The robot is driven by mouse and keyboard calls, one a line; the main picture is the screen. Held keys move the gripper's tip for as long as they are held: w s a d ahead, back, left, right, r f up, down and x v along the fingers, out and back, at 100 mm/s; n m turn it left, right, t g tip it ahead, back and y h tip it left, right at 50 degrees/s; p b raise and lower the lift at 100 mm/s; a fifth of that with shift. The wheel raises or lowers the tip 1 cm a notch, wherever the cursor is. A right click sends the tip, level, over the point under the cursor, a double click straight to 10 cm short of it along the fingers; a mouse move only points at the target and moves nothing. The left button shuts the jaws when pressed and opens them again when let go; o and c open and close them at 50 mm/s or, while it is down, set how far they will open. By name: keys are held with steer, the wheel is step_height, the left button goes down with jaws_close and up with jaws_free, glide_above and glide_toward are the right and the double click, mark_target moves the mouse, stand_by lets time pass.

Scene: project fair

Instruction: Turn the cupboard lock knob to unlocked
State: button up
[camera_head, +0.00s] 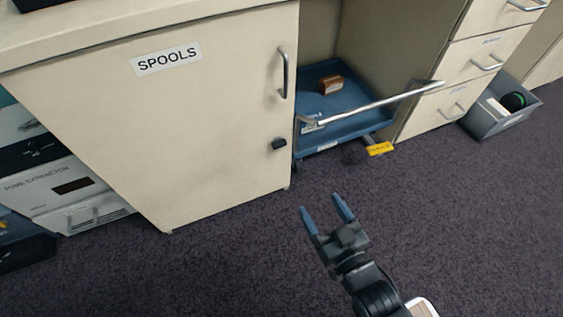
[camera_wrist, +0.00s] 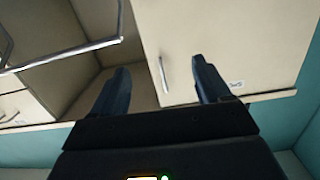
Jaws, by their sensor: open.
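The cupboard door (camera_head: 205,110) is cream, carries a SPOOLS label (camera_head: 166,59) and looks closed. A small black lock knob (camera_head: 279,144) sits low on its right side, below the vertical metal handle (camera_head: 284,73). My gripper (camera_head: 323,210) is in front of the cupboard, below and to the right of the knob and apart from it. Its two blue-grey fingers are open with nothing between them. In the wrist view the cupboard door (camera_wrist: 225,45) appears upside down beyond the fingers, with its handle (camera_wrist: 163,74); I cannot make out the knob there.
A blue cart (camera_head: 345,126) with a metal push bar (camera_head: 380,103) stands right of the door, holding a brown item (camera_head: 331,85). A grey bin (camera_head: 490,125) is farther right, a fume extractor box (camera_head: 55,185) left. Carpet in front is clear.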

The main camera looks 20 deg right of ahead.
steer(key=w+f+b, duration=0.4)
steer(key=w+f, duration=0.3)
steer(key=w, duration=0.2)
steer(key=t+b, duration=0.1)
steer(key=b, duration=0.3)
glide_toward(281, 146)
steer(key=w+b, duration=0.2)
steer(key=w, duration=0.6)
steer(key=shift+w, duration=0.35)
steer(key=c, duration=1)
